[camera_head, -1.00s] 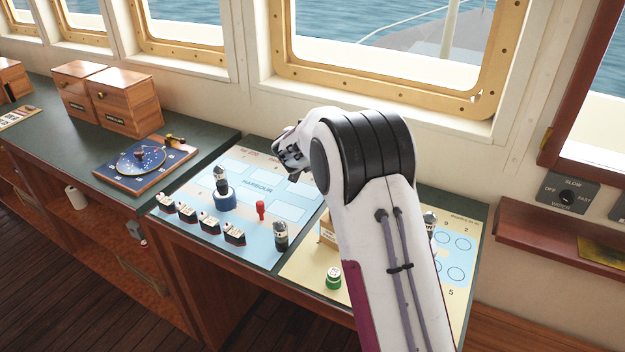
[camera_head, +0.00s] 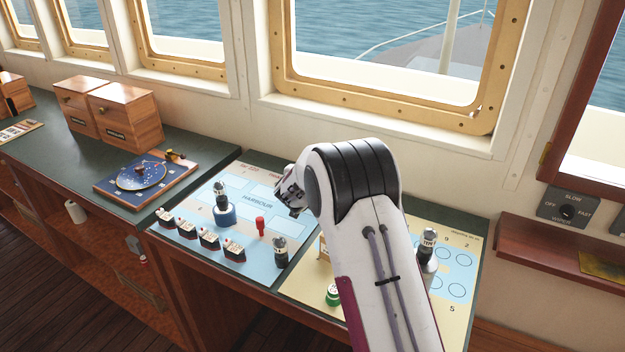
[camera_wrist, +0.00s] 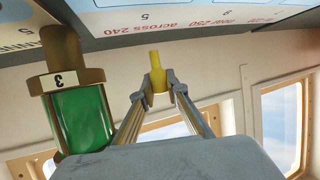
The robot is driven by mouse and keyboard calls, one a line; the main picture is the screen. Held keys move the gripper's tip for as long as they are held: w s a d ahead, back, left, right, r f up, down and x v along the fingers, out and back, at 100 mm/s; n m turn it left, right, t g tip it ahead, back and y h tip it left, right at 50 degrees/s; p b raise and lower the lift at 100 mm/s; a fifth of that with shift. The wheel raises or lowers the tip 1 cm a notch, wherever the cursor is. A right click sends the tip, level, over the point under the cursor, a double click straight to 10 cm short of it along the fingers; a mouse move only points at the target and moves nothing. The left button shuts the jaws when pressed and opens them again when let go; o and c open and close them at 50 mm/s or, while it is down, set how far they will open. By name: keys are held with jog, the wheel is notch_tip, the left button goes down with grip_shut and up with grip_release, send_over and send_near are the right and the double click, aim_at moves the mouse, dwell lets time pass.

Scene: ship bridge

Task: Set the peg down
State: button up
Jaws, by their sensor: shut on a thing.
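The peg (camera_wrist: 157,73) is slim and yellow. In the wrist view it stands between the two fingertips of my gripper (camera_wrist: 159,82), which are shut on it. One end points at the chart board (camera_wrist: 190,20), whose printed edge runs along the top of that view. I cannot tell whether the peg touches the board. In the head view my gripper (camera_head: 289,194) is above the back of the blue HARBOUR board (camera_head: 258,200). Its fingertips and the peg are hidden there by my wrist.
A green cylinder with a brass collar marked 3 (camera_wrist: 80,110) is close at the left in the wrist view. On the boards stand small ships (camera_head: 208,238), a red peg (camera_head: 261,228) and dark-topped pieces (camera_head: 280,252). The window wall is behind.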

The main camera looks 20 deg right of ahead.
jog(key=shift+f, duration=1.9)
jog(key=shift+f, duration=0.1)
jog(key=o, duration=0.7)
jog(key=shift+s+a+r, duration=0.25)
jog(key=shift+s+r, duration=0.1)
jog(key=shift+s, duration=0.05)
jog(key=shift+v, duration=3.25)
